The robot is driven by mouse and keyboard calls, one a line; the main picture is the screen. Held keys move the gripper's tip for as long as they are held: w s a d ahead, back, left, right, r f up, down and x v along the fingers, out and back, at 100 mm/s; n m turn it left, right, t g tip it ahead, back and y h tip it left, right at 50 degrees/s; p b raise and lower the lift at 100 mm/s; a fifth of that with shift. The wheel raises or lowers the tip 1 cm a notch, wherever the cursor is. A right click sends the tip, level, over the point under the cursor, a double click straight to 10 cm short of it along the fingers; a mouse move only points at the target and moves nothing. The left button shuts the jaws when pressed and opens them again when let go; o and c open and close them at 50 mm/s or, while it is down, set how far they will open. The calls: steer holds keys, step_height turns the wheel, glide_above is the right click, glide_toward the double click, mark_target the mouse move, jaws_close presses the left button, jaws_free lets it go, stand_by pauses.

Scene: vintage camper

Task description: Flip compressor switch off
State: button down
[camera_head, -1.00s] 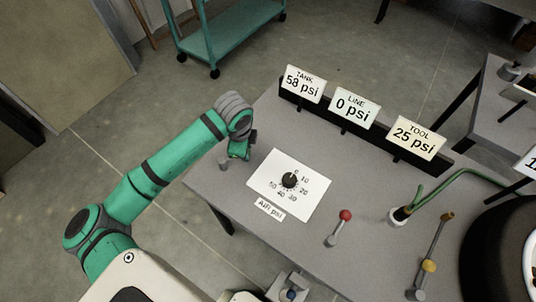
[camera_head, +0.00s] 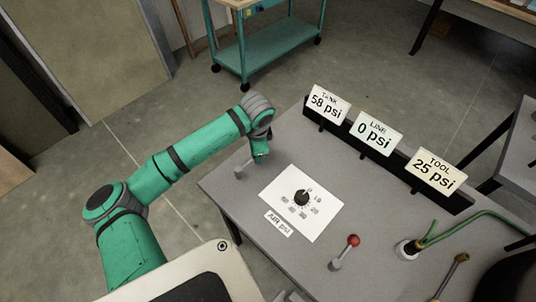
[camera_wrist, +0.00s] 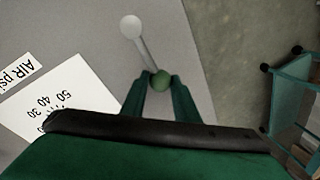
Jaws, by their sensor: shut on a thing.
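The switch lever is a thin grey rod with a green ball knob (camera_wrist: 162,80), rising from a round grey base (camera_wrist: 131,26). In the head view its grey base (camera_head: 240,171) stands near the table's left corner, left of the dial panel. My gripper (camera_head: 261,156) is at the lever's tip. In the wrist view my gripper (camera_wrist: 161,84) is shut on the green knob, a fingertip on each side. The rod leans between base and knob. Most of the knob is hidden by my gripper in the head view.
A white panel with a black AIR psi dial (camera_head: 302,198) lies beside the lever. Signs TANK 58 (camera_head: 327,104), LINE 0 (camera_head: 372,134) and TOOL 25 psi (camera_head: 436,171) stand along the back. A red-knobbed lever (camera_head: 345,251) stands in front. A teal cart (camera_head: 243,50) is behind.

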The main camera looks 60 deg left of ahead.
steer(key=shift+s+a, duration=0.15)
steer(key=shift+a, duration=0.05)
stand_by(0.3)
steer(key=c, duration=1.4)
jaws_free()
steer(key=shift+d, duration=0.1)
steer(key=r, duration=0.3)
steer(key=d+r, duration=0.1)
steer(key=r, duration=0.3)
steer(key=d+r, duration=0.1)
steer(key=r, duration=0.2)
steer(key=shift+s+r, duration=0.2)
steer(key=shift+r, duration=0.1)
steer(key=shift+a, duration=0.1)
